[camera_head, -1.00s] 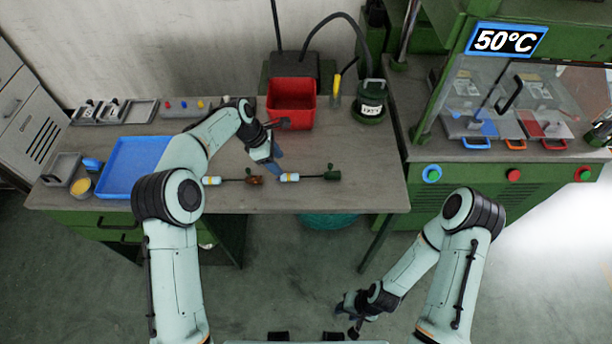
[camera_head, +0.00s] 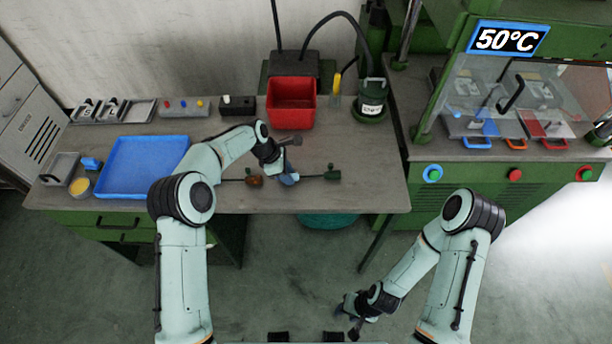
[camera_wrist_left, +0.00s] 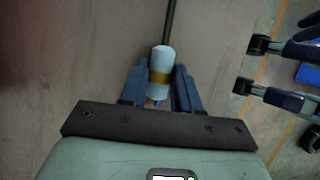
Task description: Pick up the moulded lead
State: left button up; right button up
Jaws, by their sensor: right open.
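Two leads lie on the bench. One has a dark green end (camera_head: 332,173) on the right; the other has a brown end (camera_head: 254,181), its white part hidden behind my left arm. My left gripper (camera_head: 288,178) is low over the white part of the green-ended lead and covers most of it. In the left wrist view, that white sleeve (camera_wrist_left: 161,60) with its yellow band lies between the two blue fingers, which look apart with narrow gaps beside it. My right gripper (camera_head: 352,322) is open and empty, low in front of the bench.
A blue tray (camera_head: 140,193) lies on the left of the bench. A red bin (camera_head: 291,82) and a dark green canister (camera_head: 372,100) stand at the back. The press (camera_head: 510,100) reads 50°C on the right. The bench right of the leads is clear.

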pick_arm(q)
grip_shut()
notch_tip(320, 180, up, 20)
jog(key=p, duration=0.2)
pick_arm(e)
jog(key=w+r, duration=0.3)
pick_arm(q)
jog(key=shift+c, duration=1.1)
grip_release()
grip_shut()
